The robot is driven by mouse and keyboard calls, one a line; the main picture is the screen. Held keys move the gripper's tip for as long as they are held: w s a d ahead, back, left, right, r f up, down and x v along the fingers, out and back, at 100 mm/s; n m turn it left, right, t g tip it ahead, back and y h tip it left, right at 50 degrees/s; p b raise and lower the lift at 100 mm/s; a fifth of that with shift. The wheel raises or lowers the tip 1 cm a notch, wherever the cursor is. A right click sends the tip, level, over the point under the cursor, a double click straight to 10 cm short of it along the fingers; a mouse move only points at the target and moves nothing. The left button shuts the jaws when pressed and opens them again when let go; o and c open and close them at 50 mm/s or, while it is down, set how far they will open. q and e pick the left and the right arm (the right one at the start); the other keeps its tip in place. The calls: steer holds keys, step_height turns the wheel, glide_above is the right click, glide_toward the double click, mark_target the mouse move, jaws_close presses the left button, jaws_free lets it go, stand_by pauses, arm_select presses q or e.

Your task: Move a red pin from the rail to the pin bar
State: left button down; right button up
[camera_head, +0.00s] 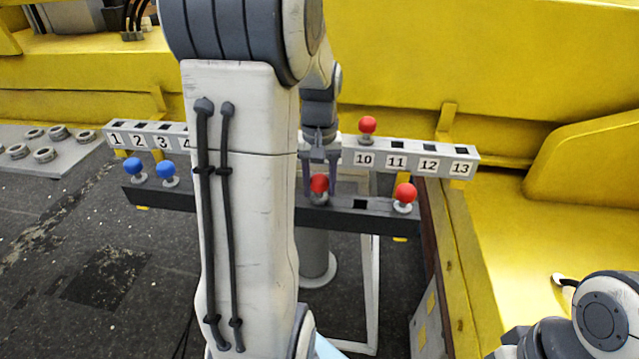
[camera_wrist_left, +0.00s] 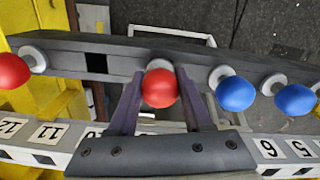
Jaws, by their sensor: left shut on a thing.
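The dark rail (camera_head: 341,220) runs in front of the pale numbered pin bar (camera_head: 428,162). My left gripper (camera_head: 320,182) points down at the rail and is shut on a red pin (camera_head: 319,184). In the left wrist view this red pin (camera_wrist_left: 159,88) is between the two fingers, with its pale collar at the rail (camera_wrist_left: 125,62). I cannot tell whether it is lifted at all. Another red pin (camera_head: 404,193) stands near the rail's right end. One red pin (camera_head: 367,125) stands in the pin bar by label 10. My right gripper is out of view.
Two blue pins (camera_head: 133,168) (camera_head: 167,172) stand at the rail's left end. An empty rail hole (camera_wrist_left: 95,63) lies between the red pins. Holes 11, 12 and 13 look empty. My left arm hides the bar's middle. Yellow structure (camera_head: 420,60) rises behind.

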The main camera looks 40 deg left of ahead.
arm_select(q)
steer(key=shift+c, duration=1.2)
jaws_free()
step_height(320, 180, up, 10)
steer(key=shift+r, duration=0.2)
